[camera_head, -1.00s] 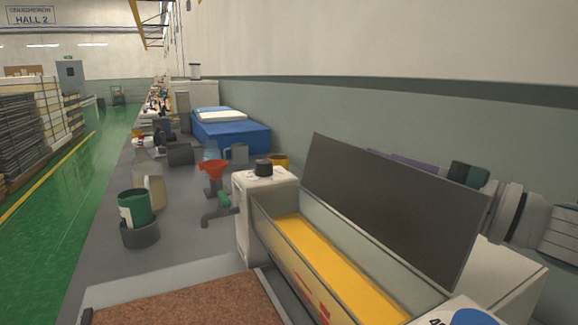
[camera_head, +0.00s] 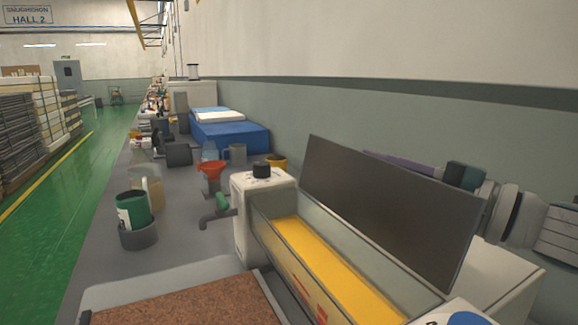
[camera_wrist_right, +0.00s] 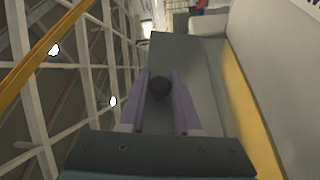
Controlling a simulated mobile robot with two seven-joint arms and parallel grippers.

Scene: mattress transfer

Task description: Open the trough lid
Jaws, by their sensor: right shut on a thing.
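The trough lid (camera_head: 388,208) is a dark flat panel. It stands raised and tilted along the back side of the trough, leaving the top open. The trough (camera_head: 310,230) is a pale box with yellow inside. My right gripper (camera_head: 400,158) is behind the lid, mostly hidden by it in the head view. In the right wrist view its two purple fingers (camera_wrist_right: 160,100) are shut on a dark round knob (camera_wrist_right: 160,87) on the lid, whose surface (camera_wrist_right: 186,55) also shows there. My left gripper is not in view.
A green can (camera_head: 132,212), red funnel (camera_head: 211,172) and blue block (camera_head: 232,138) stand on the bench. A brown board (camera_head: 185,302) lies in front. The wall is behind.

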